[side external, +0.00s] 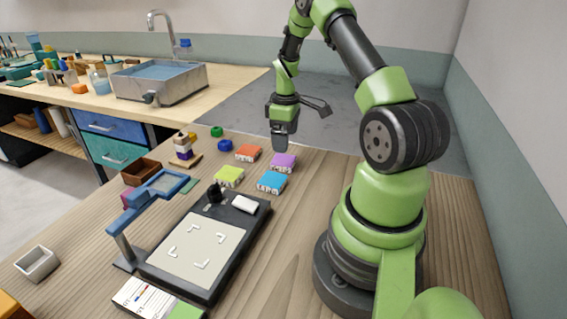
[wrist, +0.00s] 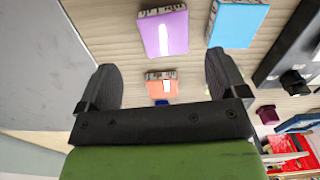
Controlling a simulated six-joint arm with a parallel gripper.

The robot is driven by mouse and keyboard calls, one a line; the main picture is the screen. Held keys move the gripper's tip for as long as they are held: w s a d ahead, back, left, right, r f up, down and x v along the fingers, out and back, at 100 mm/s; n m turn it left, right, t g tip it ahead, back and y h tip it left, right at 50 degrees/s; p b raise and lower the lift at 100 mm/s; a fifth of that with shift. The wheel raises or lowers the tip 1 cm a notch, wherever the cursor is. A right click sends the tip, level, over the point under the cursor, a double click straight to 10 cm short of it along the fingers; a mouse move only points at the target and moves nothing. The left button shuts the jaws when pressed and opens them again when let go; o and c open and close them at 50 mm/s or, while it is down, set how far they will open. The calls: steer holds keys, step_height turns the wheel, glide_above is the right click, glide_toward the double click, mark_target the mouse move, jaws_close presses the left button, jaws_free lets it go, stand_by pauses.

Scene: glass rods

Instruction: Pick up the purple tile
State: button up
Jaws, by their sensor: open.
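The purple tile (side external: 283,162) lies on the wooden table, to the right of the orange tile (side external: 248,152) and above the blue tile (side external: 272,182) in the side view. A yellow-green tile (side external: 229,176) lies to the left of the blue one. In the wrist view the purple tile (wrist: 163,31) is at the top centre, beyond the fingertips and apart from them. The blue tile (wrist: 237,22) is on its right and the orange tile (wrist: 162,85) is below it. My gripper (side external: 283,140) hangs above the table near the purple tile. Its fingers (wrist: 161,75) are spread and hold nothing.
A black-framed board (side external: 195,250) lies in front of the tiles with a white block (side external: 245,204) at its corner. A blue magnifier stand (side external: 127,248), a brown box (side external: 141,170) and green and blue caps (side external: 217,131) stand left. Bare table lies right of the tiles.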

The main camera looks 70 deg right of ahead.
mark_target(285, 160)
steer(key=f, duration=0.6)
steer(key=shift+a+f, duration=0.3)
steer(key=shift+f, duration=0.05)
steer(key=c, duration=1.1)
